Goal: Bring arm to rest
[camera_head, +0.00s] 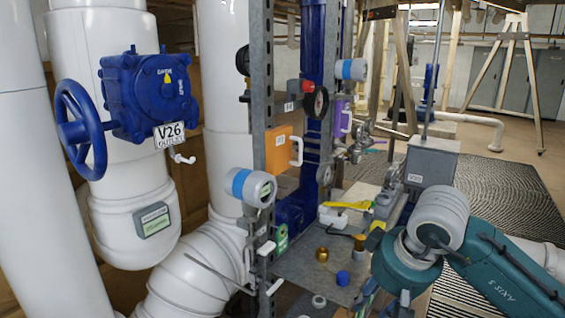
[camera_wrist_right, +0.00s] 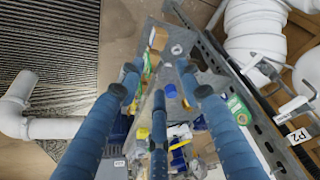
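My right arm (camera_head: 510,275) comes in from the right in the head view, with a teal link and a grey wrist over the right end of a metal shelf (camera_head: 300,262). The gripper is mostly hidden behind the wrist there. In the right wrist view my right gripper (camera_wrist_right: 160,80) has its blue fingers spread apart with nothing held between them. Beyond the fingertips lie the shelf and its small parts. My left gripper is not in view.
A brass fitting (camera_head: 322,254) and a blue cap (camera_head: 343,278) sit on the shelf, with a yellow-handled valve (camera_head: 345,206) behind. White pipes and a blue handwheel (camera_head: 80,130) stand left. A grey upright post (camera_head: 262,120) rises at the shelf's left. Patterned floor (camera_head: 500,190) lies open at right.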

